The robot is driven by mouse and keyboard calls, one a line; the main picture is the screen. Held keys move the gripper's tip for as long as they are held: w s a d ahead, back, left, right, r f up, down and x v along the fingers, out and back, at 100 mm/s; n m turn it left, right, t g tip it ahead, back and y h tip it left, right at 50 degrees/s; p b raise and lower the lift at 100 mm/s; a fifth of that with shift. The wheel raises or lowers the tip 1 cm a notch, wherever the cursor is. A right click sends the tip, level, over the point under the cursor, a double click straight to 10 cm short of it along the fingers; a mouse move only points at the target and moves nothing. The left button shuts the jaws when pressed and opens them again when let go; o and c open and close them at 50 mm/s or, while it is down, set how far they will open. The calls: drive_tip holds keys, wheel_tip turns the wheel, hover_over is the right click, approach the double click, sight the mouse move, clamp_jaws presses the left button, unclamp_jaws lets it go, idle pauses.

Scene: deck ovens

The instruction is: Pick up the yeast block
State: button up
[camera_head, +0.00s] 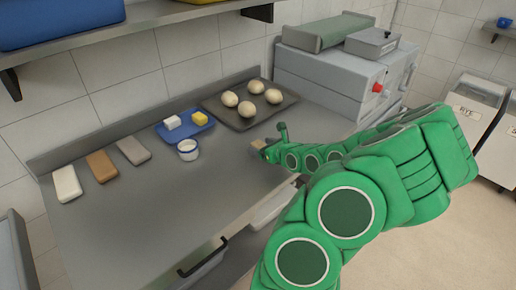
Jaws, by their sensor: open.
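A blue tray (193,133) lies on the steel counter, with a small white block (172,122) and a yellow block (200,118) on it. The white block looks like the yeast block, but I cannot tell for certain. My gripper (267,141) is open low over the counter, to the right of the blue tray and apart from it.
A white cup with a blue rim (187,150) stands just in front of the blue tray. A dark baking tray (228,120) with several dough balls is behind. White, brown and grey slabs (133,150) lie at left. The counter's front middle is clear.

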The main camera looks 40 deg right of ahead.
sight(255, 144)
drive_tip(key=shift+x, duration=2.45)
drive_tip(key=shift+d, duration=0.15)
drive_tip(key=c, duration=1.1)
